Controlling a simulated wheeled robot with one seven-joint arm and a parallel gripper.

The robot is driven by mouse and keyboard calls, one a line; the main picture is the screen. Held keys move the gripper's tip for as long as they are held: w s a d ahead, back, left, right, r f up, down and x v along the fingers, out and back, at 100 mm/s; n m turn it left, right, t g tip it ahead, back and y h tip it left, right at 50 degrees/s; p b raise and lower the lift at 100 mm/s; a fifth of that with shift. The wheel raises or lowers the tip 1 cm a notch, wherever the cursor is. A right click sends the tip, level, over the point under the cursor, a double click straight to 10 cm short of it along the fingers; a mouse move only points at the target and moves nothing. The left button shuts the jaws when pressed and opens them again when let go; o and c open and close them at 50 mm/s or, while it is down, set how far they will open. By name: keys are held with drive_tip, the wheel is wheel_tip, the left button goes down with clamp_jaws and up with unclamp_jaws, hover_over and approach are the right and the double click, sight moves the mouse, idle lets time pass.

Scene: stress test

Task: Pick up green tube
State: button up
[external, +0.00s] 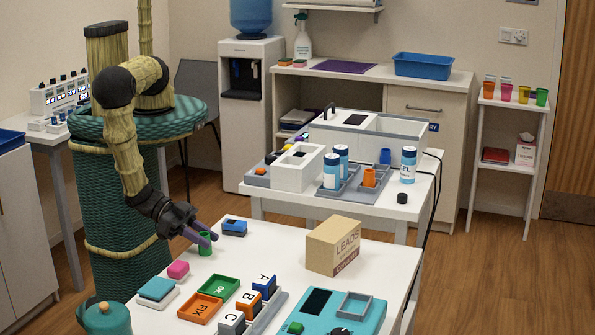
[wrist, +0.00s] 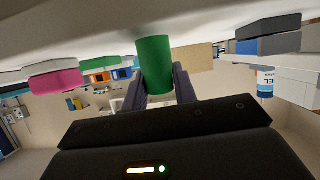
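The green tube (external: 204,246) stands upright on the near white table in the external view, close to its left edge. My gripper (external: 211,240) reaches down to it from the left, with its two purple-grey fingers apart. In the wrist view, which is upside down, the green tube (wrist: 155,62) shows between the fingers of my gripper (wrist: 160,82), one on each side. The tube's base appears to be on the table surface. The fingers lie close to the tube's sides; whether they touch it is hard to tell.
Orange and green trays (external: 200,307), lettered blocks (external: 264,286), a cardboard box (external: 333,246) and a teal device (external: 340,310) fill the table's front and right. The table between blue block and box is clear.

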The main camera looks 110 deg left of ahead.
drive_tip(key=shift+c, duration=0.4)
drive_tip(key=shift+r, duration=0.1)
drive_tip(key=shift+r, duration=0.45)
wheel_tip(320, 180, up, 9)
drive_tip(key=b, duration=0.1)
drive_tip(key=shift+b, duration=0.3)
